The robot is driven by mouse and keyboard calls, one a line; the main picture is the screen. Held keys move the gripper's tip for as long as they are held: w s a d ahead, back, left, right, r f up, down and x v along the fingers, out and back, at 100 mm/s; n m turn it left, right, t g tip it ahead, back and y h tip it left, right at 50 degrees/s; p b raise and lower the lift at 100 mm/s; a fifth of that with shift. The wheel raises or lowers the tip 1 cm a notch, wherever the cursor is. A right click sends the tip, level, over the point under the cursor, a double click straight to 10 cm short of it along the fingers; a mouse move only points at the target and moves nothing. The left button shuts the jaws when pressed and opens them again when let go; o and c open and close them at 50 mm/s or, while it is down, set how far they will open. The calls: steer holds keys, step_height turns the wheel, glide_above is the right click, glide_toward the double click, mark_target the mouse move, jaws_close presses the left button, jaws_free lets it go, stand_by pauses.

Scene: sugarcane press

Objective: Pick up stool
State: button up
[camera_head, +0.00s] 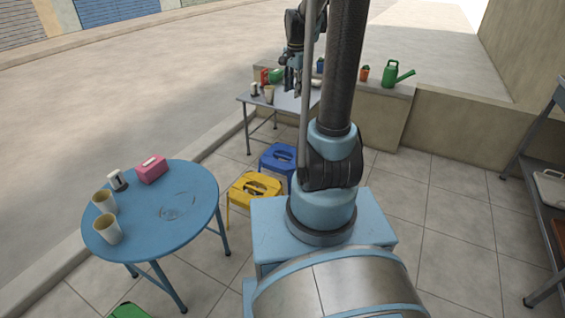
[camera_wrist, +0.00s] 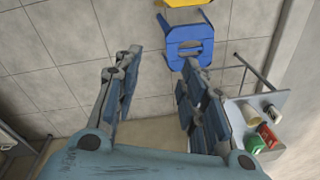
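A blue stool (camera_head: 279,160) stands on the tiled floor beside a yellow stool (camera_head: 255,188), left of my arm's base. A green stool (camera_head: 128,311) shows only in part at the bottom edge, by the round table. In the wrist view the blue stool (camera_wrist: 188,45) lies beyond my fingertips, and the yellow stool (camera_wrist: 185,3) is cut off at the top edge. My gripper (camera_wrist: 158,58) is open and empty, with a wide gap between its fingers. It is raised above the floor, apart from the stools. In the head view my gripper (camera_head: 292,85) shows near the grey table.
A round blue table (camera_head: 192,178) with cups, a pink box and a glass dish stands at left. A grey table (camera_head: 288,102) with small items stands behind the stools. A low wall (camera_head: 385,112) bears a green watering can (camera_head: 392,73). Shelving (camera_head: 540,130) stands at right.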

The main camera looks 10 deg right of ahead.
steer(key=w+f+m, duration=0.4)
steer(key=w+f, duration=0.2)
steer(key=w, duration=0.5)
steer(key=m+g, duration=0.1)
steer(key=m, duration=0.9)
glide_above(283, 156)
steer(key=w, duration=0.1)
step_height(283, 156, down, 32)
steer(key=f, duration=1.1)
steer(key=shift+w+d+f, duration=0.15)
steer(key=shift+d+f, duration=0.1)
steer(key=shift+d, duration=0.1)
steer(key=shift+s+a+f, duration=0.15)
steer(key=shift+f, duration=1.2)
steer(key=shift+s+a+f, duration=0.1)
steer(key=shift+a+f, duration=0.05)
steer(key=shift+f, duration=1.2)
jaws_close()
